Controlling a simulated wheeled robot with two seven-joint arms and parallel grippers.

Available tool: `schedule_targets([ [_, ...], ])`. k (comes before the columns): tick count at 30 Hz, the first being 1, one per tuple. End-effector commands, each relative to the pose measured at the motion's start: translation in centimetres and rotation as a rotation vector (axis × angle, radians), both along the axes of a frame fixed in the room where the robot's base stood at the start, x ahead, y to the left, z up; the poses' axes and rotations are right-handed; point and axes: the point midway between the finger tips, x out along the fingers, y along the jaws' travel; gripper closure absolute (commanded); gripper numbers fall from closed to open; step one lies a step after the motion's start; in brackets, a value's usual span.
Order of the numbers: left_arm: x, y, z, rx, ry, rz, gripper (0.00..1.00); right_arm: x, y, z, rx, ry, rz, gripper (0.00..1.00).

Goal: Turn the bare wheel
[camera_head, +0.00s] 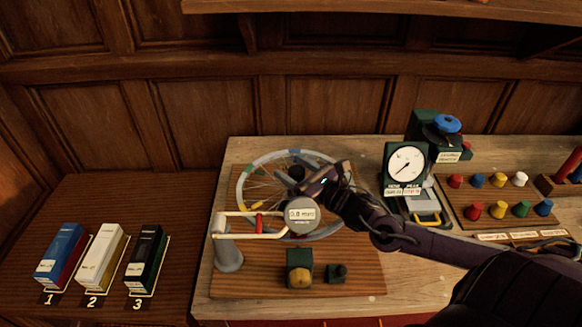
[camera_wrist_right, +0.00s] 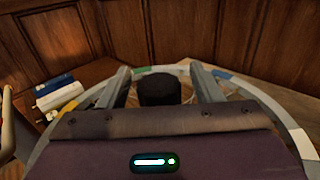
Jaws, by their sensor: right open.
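The bare wheel (camera_head: 250,168) is a spoked rim with coloured marks, mounted over a wooden board (camera_head: 350,275). Its rim also shows in the right wrist view (camera_wrist_right: 272,106). My right gripper (camera_head: 300,178) is over the wheel and partly hides its right side. Its jaws are open, one on each side of a dark round knob (camera_wrist_right: 160,90) in the right wrist view. I cannot tell whether they touch it. A pale bracket with a red part (camera_head: 259,222) and a round labelled plate (camera_head: 301,214) stand in front of the wheel. My left gripper is not in view.
Three numbered boxes, blue (camera_head: 62,253), white (camera_head: 100,255) and black (camera_head: 145,256), stand at left. A dial gauge (camera_head: 405,165) and a board of coloured knobs (camera_head: 470,222) are at right. A yellow-topped green block (camera_head: 299,270) sits in front. Wood panelling closes the back.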

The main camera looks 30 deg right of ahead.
Motion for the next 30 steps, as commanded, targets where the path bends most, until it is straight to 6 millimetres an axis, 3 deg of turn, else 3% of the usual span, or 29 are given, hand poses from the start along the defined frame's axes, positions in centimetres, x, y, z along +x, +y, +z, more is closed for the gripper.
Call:
schedule_targets([
  [15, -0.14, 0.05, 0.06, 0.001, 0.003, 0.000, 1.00, 1.09, 0.37, 0.02, 0.001, 0.000, 0.002, 0.43],
  [28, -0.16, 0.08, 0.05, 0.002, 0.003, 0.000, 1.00, 1.09, 0.36, 0.04, 0.000, 0.000, 0.002, 0.99],
  [30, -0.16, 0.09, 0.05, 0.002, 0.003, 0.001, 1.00, 1.08, 0.36, 0.05, 0.000, -0.001, 0.002, 1.00],
])
